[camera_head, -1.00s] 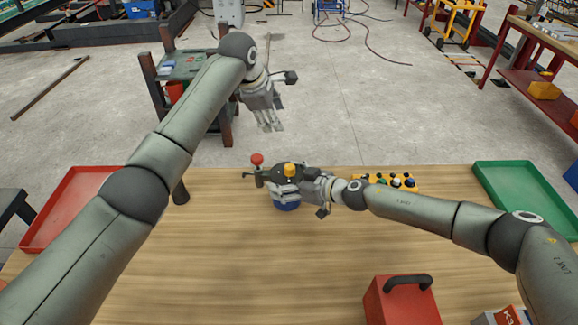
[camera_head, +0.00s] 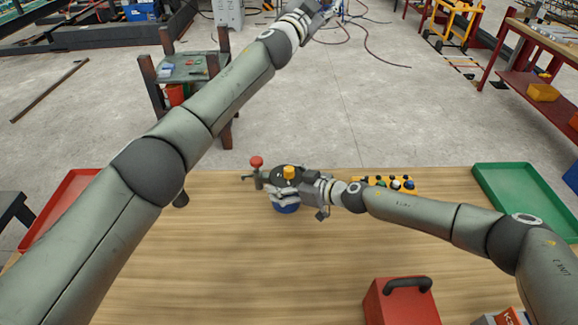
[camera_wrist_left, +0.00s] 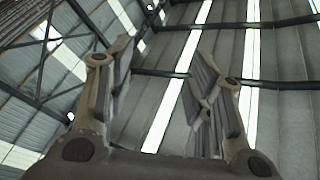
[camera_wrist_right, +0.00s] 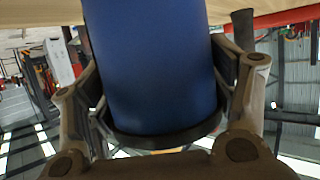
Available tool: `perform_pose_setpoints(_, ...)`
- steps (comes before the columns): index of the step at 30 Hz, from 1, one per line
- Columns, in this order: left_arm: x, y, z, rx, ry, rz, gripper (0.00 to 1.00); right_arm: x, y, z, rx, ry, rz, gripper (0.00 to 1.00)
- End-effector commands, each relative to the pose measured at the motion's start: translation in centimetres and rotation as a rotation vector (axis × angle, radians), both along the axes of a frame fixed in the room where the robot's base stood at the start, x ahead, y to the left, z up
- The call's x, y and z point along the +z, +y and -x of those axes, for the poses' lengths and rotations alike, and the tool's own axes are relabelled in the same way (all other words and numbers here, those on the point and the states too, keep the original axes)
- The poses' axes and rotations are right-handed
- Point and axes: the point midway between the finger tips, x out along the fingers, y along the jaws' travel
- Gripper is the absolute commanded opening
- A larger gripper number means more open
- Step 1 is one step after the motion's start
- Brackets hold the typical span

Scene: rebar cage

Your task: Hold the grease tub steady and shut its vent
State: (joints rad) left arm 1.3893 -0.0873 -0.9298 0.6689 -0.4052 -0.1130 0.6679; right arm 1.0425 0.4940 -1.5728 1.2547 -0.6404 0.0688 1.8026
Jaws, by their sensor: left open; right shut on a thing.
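The grease tub (camera_head: 286,208) is a blue cylinder with a dark lid, standing near the far edge of the wooden table. A yellow-orange knob (camera_head: 289,172) sits on its top; I cannot tell whether this is the vent or how it is set. My right gripper (camera_head: 285,193) is shut around the tub from the right. In the right wrist view the blue tub wall (camera_wrist_right: 152,65) fills the space between the fingers. My left gripper (camera_head: 318,14) is raised high, far beyond the table and partly cut by the frame's top. Its fingers (camera_wrist_left: 160,75) are apart and empty, facing the roof.
A yellow rack (camera_head: 412,187) with several small items lies to the right. A green tray (camera_head: 525,223), a red tray (camera_head: 45,217) and a red box (camera_head: 400,307) flank clear table.

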Motion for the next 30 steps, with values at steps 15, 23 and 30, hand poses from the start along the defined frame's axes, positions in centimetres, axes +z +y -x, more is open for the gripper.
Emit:
perform_pose_setpoints(15, -6.3, -11.5, 9.7, -0.459, -0.895, -1.188, 0.48, 0.0, 0.0, -0.1, -0.001, -0.001, 0.001, 0.29)
perform_pose_setpoints(23, -14.5, -10.2, 13.5, -0.827, -1.320, -1.680, 0.48, 0.0, -0.1, -0.1, -0.001, -0.001, 0.001, 0.29)
perform_pose_setpoints(30, -20.8, -3.9, 15.9, -1.323, -1.648, -1.977, 0.48, 0.0, -0.1, -0.1, -0.002, -0.001, 0.000, 0.29)
